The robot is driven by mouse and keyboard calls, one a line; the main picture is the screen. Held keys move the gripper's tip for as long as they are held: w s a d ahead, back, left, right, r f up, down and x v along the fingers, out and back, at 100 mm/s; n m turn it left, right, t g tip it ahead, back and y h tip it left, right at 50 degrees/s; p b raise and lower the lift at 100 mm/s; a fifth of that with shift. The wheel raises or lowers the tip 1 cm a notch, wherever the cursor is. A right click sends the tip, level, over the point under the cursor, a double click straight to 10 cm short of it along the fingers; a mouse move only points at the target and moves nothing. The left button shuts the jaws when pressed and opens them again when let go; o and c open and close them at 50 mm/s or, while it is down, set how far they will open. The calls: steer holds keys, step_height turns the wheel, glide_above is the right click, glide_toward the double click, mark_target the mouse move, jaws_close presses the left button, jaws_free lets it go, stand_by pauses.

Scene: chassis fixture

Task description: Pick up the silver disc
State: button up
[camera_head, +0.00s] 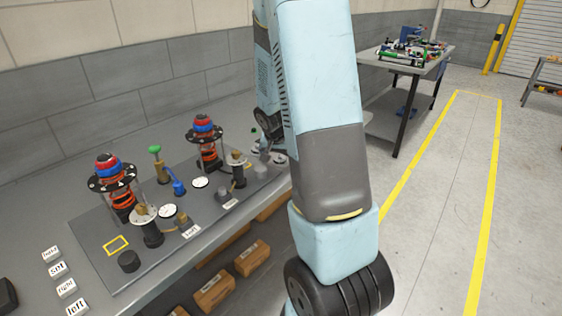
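A grey fixture plate (215,215) lies on the bench with several small parts on it. Pale round pieces lie flat on it: one near the middle (200,183), one at the front left (167,211), and one at the right end (279,158) beside my arm. I cannot tell which is the silver disc. My arm rises from the lower right, and its far end comes down behind the large blue link at the plate's right end. My gripper is mostly hidden there, so its fingers and anything between them cannot be made out.
Two posts with red and blue tops (203,123) (108,166) stand up from the plate. Labelled white blocks (58,269) lie at the bench's left. Cardboard boxes (214,291) sit below. A second table (440,62) holds parts at the back right. The floor right is clear.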

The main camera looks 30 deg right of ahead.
steer(key=shift+c, duration=0.2)
steer(key=c, duration=1.2)
